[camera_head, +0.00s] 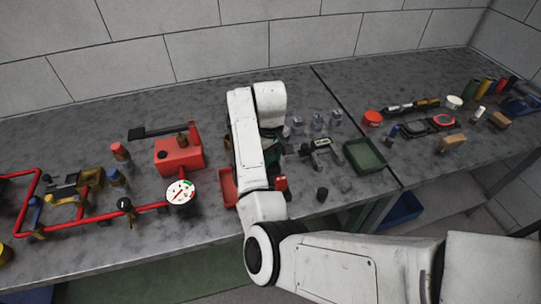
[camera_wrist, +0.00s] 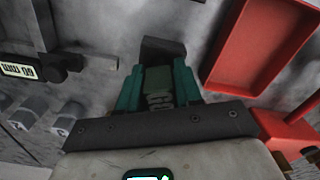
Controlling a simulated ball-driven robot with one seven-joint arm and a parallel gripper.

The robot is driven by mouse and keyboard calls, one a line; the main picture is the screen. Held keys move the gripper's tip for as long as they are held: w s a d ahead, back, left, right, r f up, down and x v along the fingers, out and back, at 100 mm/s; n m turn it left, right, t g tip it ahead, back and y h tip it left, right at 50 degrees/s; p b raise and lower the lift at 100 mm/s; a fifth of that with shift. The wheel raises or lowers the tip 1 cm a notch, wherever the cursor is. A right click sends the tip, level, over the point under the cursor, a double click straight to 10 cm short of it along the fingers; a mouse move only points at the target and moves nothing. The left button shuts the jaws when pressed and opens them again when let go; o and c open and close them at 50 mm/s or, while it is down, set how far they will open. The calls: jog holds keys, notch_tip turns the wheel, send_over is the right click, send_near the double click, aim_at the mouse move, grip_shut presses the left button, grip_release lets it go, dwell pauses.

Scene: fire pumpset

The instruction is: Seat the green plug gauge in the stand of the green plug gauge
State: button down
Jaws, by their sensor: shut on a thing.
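My gripper (camera_wrist: 158,82) shows in the wrist view with two teal fingers. It is shut on the green plug gauge (camera_wrist: 158,90), a dull green piece with pale markings between the fingers. A dark grey block (camera_wrist: 163,48) shows just past the fingertips; I cannot tell whether it is part of the gauge, its stand or something else. In the head view my white arm covers most of the gripper and the gauge. I cannot make out the stand of the green plug gauge with certainty in either view.
A red tray (camera_wrist: 265,45) lies close to the right of the gripper in the wrist view. A dark device with a lit "60 mm" display (camera_wrist: 22,70) lies to the left. A green tray (camera_head: 365,155) and a red pump block (camera_head: 178,155) stand on the grey bench.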

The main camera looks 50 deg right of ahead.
jog(key=c, duration=0.8)
grip_release()
jog(key=shift+o, duration=0.2)
notch_tip(320, 180, up, 12)
jog(key=shift+r+p, duration=0.15)
jog(key=shift+p, duration=0.95)
jog(key=s+d+f+h, duration=0.2)
jog(key=s+f+h, duration=0.1)
jog(key=s+f, duration=0.55)
jog(key=shift+n+t, duration=0.6)
jog(key=s+a+f, duration=0.1)
jog(key=s+a, duration=0.1)
jog(key=s, duration=0.1)
jog(key=s+a+f, duration=0.2)
jog(key=s+a, duration=0.1)
jog(key=s+a+f, duration=0.2)
jog(key=s, duration=0.1)
jog(key=shift+s+a, duration=0.35)
jog(key=shift+s, duration=0.05)
jog(key=s+a+f+y+b, duration=0.1)
jog(key=s+a+f, duration=0.3)
jog(key=s+a, duration=0.4)
jog(key=shift+a+y, duration=0.65)
jog(key=shift+y, duration=0.25)
